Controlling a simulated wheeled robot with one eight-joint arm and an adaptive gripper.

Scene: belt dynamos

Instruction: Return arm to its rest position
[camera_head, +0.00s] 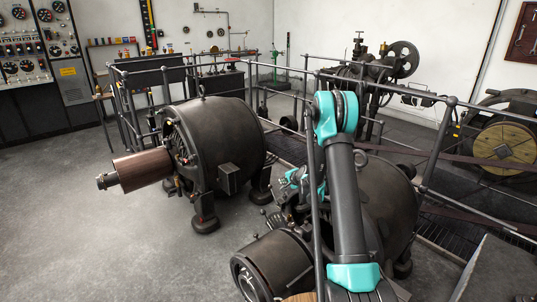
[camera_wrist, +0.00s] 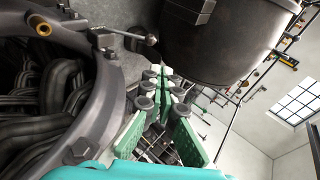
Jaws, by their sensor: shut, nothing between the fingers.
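My arm (camera_head: 345,190) rises from the bottom of the head view, bends at a teal joint, and folds down behind itself. My gripper (camera_wrist: 160,78) shows in the wrist view with its green fingers converged at the tips and nothing between them. In the head view the teal wrist parts sit low beside the near dynamo (camera_head: 392,205), and the fingertips cannot be made out there. In the wrist view a dark curved machine frame (camera_wrist: 108,95) with windings is close on the left, and a large dark drum-shaped housing (camera_wrist: 222,45) is above right of the fingers.
A second dynamo (camera_head: 215,140) with a brown cylinder (camera_head: 142,170) stands to the left. Metal railings (camera_head: 425,160) run around and behind the machines, one post close by my arm. A belt wheel (camera_head: 505,143) is at right. Open grey floor (camera_head: 70,220) lies at left.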

